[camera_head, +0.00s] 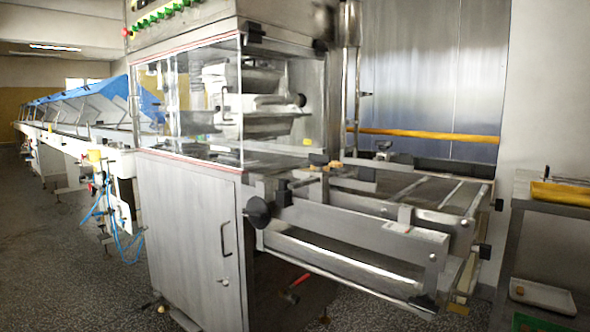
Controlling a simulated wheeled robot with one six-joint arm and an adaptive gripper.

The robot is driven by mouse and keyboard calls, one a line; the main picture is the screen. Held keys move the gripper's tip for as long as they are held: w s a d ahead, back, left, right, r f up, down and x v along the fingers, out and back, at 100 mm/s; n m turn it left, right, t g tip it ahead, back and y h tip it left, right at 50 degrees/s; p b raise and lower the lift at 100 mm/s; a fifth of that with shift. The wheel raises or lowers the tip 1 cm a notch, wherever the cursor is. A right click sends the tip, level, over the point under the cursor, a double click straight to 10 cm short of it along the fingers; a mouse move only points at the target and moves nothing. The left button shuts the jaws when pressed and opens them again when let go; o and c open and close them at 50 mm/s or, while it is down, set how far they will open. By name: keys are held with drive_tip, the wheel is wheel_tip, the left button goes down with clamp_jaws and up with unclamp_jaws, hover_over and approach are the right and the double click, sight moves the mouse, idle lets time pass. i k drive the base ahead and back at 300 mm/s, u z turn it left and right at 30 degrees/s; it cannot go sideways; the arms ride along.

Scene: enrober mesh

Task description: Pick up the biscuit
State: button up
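A small tan-brown object (334,165), perhaps the biscuit, is at the inner end of the machine's mesh belt, by the outlet of the steel cabinet. It is too small to make out its shape, and the frame rail in front may hide part of it. My gripper is not in view. No part of my arm shows near the belt.
The steel enrober cabinet (190,230) has a clear guard (190,105). Its mesh belt (415,190) extends right, with side rails (360,228) and a knob in front. A yellow tray (562,193) lies on the right-hand table. Speckled floor (70,280) is open at left.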

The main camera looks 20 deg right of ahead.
sight(333, 163)
drive_tip(key=u, duration=0.8)
drive_tip(key=k, duration=1.1)
drive_tip(key=u, duration=0.85)
drive_tip(key=i, duration=1.25)
drive_tip(key=z, duration=0.35)
drive_tip(key=i, duration=1.8)
drive_tip(key=z, duration=1.25)
drive_tip(key=i, duration=1.15)
drive_tip(key=z, duration=1.1)
